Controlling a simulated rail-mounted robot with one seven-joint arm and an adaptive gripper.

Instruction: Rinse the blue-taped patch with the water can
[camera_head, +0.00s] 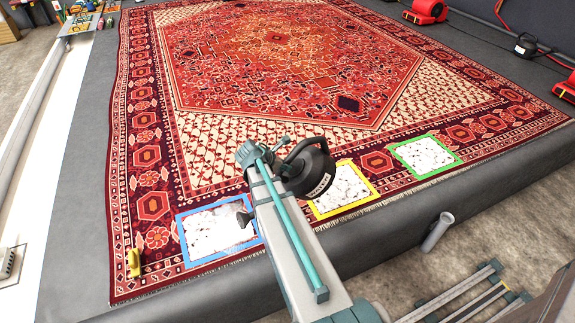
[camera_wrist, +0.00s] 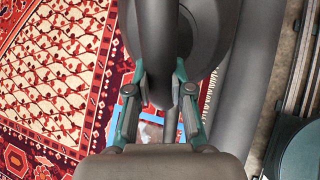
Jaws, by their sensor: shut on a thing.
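The dark water can (camera_head: 311,172) has a pale label and hangs above the rug, beside the end of my arm. Its spout tip (camera_head: 243,217) shows left of my arm, over the right part of the blue-taped patch (camera_head: 205,236). That patch is a blue tape frame around white foam-like cover. In the wrist view, my gripper (camera_wrist: 160,78) is shut on the can's dark handle, and the can body (camera_wrist: 205,30) lies beyond. A piece of the blue-taped patch (camera_wrist: 150,131) shows between the fingers. My arm hides part of the can. No water stream is clear.
A yellow-taped patch (camera_head: 343,190) and a green-taped patch (camera_head: 424,156) lie to the right on the red rug (camera_head: 280,60). A yellow object (camera_head: 134,262) stands at the rug's left front corner. Red machines (camera_head: 426,12) and a black round object (camera_head: 525,46) are at the back right.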

